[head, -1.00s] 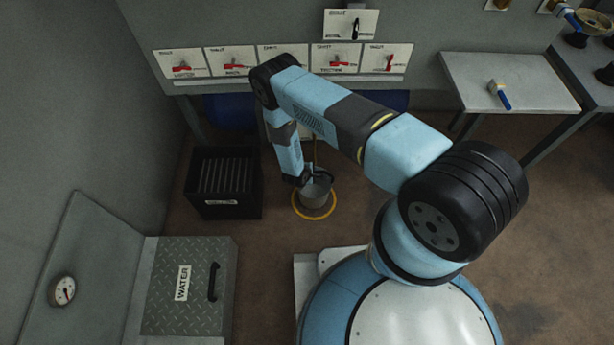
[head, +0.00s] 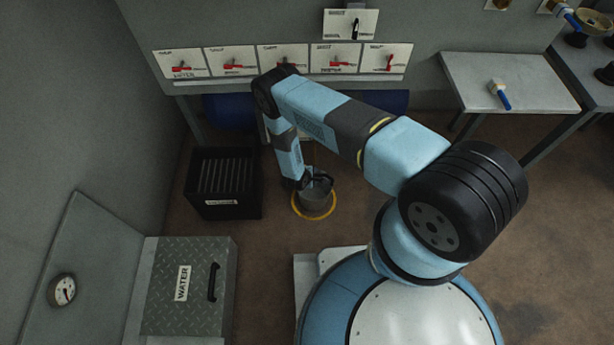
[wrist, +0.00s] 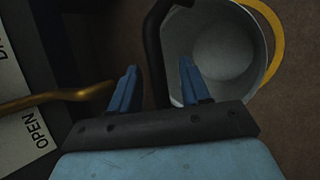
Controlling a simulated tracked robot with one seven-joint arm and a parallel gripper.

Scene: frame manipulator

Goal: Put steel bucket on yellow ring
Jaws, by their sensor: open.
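The steel bucket (head: 314,202) stands upright on the floor within the yellow ring (head: 300,213) in the head view. In the wrist view the empty bucket (wrist: 228,52) shows from above at the upper right, with the yellow ring (wrist: 276,40) curving past its right side. The bucket's dark handle (wrist: 153,50) passes between the two blue fingers of my gripper (wrist: 158,80), which are apart. My gripper (head: 305,181) is at the bucket's upper left edge in the head view. Part of the ring is hidden behind the bucket.
A black crate (head: 209,206) stands left of the ring. A panel of red-handled switches (head: 283,62) is behind my arm. A metal box marked WATER (head: 165,290) is at lower left. A brass-coloured rod (wrist: 45,100) shows at left in the wrist view. Floor right of the ring is clear.

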